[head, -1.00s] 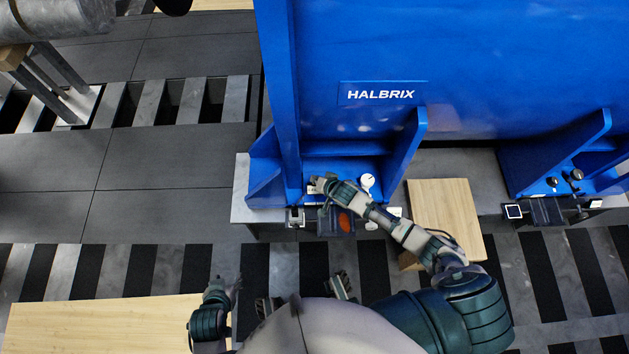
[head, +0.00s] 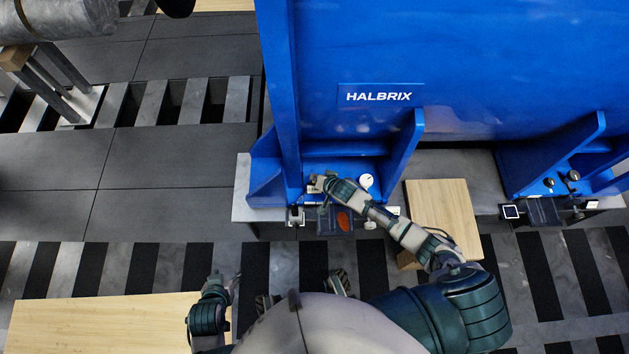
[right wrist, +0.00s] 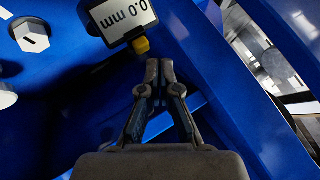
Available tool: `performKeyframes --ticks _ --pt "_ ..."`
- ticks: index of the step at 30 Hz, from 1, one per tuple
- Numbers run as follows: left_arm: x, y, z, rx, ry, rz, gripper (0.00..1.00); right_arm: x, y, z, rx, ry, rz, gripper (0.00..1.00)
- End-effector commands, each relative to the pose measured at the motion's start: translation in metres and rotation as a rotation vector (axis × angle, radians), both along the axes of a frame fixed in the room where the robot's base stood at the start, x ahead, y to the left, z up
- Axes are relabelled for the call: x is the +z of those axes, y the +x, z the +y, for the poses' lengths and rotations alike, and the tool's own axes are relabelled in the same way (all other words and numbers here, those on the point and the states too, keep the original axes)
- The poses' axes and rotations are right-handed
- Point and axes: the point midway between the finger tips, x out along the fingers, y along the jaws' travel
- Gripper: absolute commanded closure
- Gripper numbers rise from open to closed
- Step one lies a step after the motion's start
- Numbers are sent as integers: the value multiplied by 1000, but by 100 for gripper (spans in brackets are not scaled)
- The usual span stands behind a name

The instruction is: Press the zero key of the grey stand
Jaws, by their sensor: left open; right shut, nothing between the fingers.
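A small display (right wrist: 125,18) reading 0.0 mm, upside down in the right wrist view, has a yellow key (right wrist: 141,46) at its edge. I take this key for the zero key; its marking cannot be read. My right gripper (right wrist: 158,67) is shut and empty, its tips close beside the yellow key; I cannot tell whether they touch. In the head view my right gripper (head: 318,185) is over the blue bracket's base (head: 345,169). A grey stand is not clearly told apart there. My left gripper (head: 236,284) is open and empty at lower left, away from the bracket.
A tall blue HALBRIX panel (head: 480,60) rises behind, with a blue rib (head: 402,150) right of my right gripper. A white round dial (head: 366,181) sits beside my right forearm. A wooden block (head: 445,210) stands to the right. A wooden top (head: 90,325) lies at lower left.

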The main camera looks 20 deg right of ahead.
Motion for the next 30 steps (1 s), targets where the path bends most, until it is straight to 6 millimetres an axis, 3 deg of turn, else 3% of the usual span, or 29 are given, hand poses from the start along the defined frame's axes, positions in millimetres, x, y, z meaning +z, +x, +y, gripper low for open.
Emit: performKeyframes --ticks 7,22,30 --pt "7 1 0 1 0 -6 44 7 1 0 0 0 -2 100" --pt "58 8 0 0 0 -41 44 49 1 0 0 1 -3 100" --pt "60 9 0 0 0 -42 44 50 0 0 1 0 1 100"
